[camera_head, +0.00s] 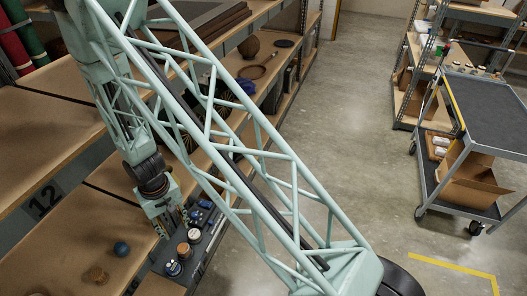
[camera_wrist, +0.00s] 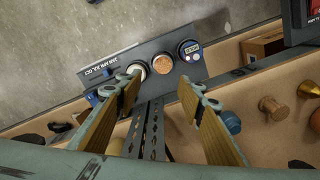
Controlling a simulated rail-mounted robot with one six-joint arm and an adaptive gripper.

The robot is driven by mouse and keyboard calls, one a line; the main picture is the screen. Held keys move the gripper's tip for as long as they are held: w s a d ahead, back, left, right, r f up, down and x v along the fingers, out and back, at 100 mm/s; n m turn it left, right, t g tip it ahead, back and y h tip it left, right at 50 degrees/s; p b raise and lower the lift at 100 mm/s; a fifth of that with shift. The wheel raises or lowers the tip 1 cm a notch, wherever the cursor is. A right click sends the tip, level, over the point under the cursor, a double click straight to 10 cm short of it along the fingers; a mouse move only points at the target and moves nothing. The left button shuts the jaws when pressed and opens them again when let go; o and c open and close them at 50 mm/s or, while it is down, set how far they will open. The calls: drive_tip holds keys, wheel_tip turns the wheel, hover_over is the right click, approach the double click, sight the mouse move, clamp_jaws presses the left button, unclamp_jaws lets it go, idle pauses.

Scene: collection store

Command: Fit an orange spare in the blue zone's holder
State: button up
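My gripper (camera_head: 170,222) points down by the shelf edge in the head view. In the wrist view my gripper (camera_wrist: 160,90) is open, its two yellow-brown padded fingers wide apart with nothing between them. Just beyond the fingertips is a dark holder tray (camera_wrist: 215,60) with upside-down white lettering. The gauge also shows in the head view (camera_head: 173,268). I cannot tell which piece is an orange spare or where the blue zone is.
A grey cart (camera_head: 485,112) stands right; the concrete floor between is clear.

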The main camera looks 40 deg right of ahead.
drive_tip(key=s+d+r+t, duration=0.1)
drive_tip(key=s+d+r, duration=0.15)
drive_tip(key=r, duration=0.95)
drive_tip(key=s+d+r, duration=0.2)
drive_tip(key=d+r, duration=0.2)
drive_tip(key=r, duration=0.9)
drive_tip(key=s+d+r+t, duration=0.1)
drive_tip(key=s+d+r, duration=0.2)
drive_tip(key=r, duration=0.9)
drive_tip(key=s+d+r, duration=0.2)
drive_tip(key=s+r, duration=0.3)
drive_tip(key=s, duration=0.3)
drive_tip(key=s+d+r+t, duration=0.1)
drive_tip(key=s+d+r, duration=0.1)
drive_tip(key=s+r, duration=0.4)
drive_tip(key=s+d+r, duration=0.3)
drive_tip(key=s+r, duration=0.3)
drive_tip(key=s, duration=0.6)
drive_tip(key=shift+r+m+t, duration=0.25)
drive_tip(key=shift+m+t, duration=0.15)
drive_tip(key=shift+d, duration=0.1)
wheel_tip(320, 180, down, 9)
drive_tip(key=b, duration=0.9)
wheel_tip(320, 180, down, 13)
drive_tip(key=b, duration=1.3)
